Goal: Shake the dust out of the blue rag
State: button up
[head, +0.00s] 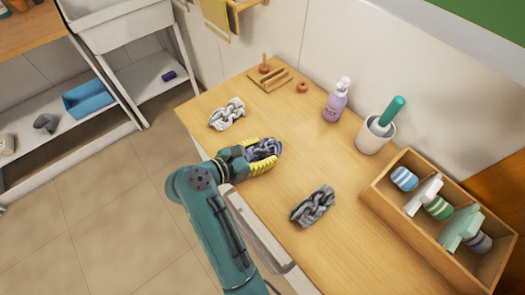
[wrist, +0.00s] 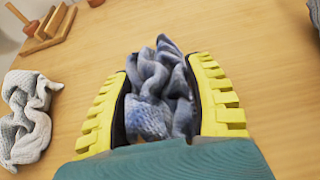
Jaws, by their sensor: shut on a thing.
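The blue rag (wrist: 160,95) is a crumpled blue-grey cloth between the yellow fingers of my gripper (wrist: 163,100) in the wrist view. In the head view the rag (head: 266,148) shows at the tip of my gripper (head: 262,155), over the left part of the wooden counter (head: 345,240). My gripper is shut on the rag, with a finger on each side of it. I cannot tell whether the rag touches the counter. The rag's lower part is hidden by the gripper.
A light grey rag (head: 227,113) lies behind my gripper and a dark grey rag (head: 313,206) lies to its right. A purple pump bottle (head: 337,101), a white cup (head: 375,135) with a green-handled brush, and a wooden crate (head: 400,217) of bottles stand along the wall side.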

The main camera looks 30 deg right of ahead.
notch_tip(320, 180, up, 16)
jog(key=p, duration=0.5)
jog(key=shift+f+p, duration=0.2)
jog(key=shift+p, duration=0.15)
jog(key=a, duration=0.7)
send_over(263, 148)
jog(key=shift+b, duration=1.35)
